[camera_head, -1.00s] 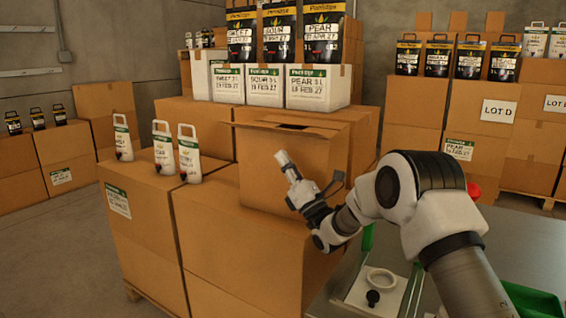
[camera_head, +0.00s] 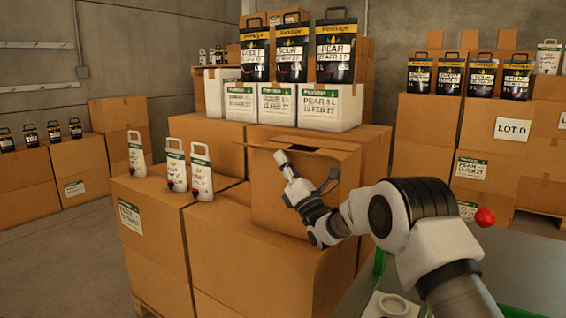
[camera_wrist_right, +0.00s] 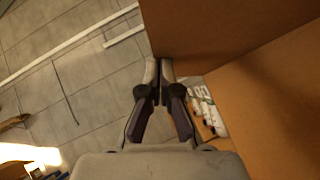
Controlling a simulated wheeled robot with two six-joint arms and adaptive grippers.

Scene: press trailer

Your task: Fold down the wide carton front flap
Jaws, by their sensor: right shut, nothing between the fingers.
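The wide carton (camera_head: 300,200) stands on the larger boxes at mid-view. Its top shows a dark gap, and the front flap (camera_head: 258,146) juts out at the top edge, roughly level. My right gripper (camera_head: 280,158) is shut and empty, in front of the carton's front face, with its tips just below the flap edge. I cannot tell if they touch it. In the right wrist view the shut fingers (camera_wrist_right: 159,65) lie beside brown cardboard (camera_wrist_right: 270,90), with more cardboard (camera_wrist_right: 210,30) above. My left gripper is not in view.
White pouches (camera_head: 176,165) stand on the lower boxes (camera_head: 165,240) left of the carton. White cartons (camera_head: 330,108) with black pouches (camera_head: 335,50) stand behind. A red ball-shaped knob (camera_head: 485,217) is right of my arm. Open floor lies at left.

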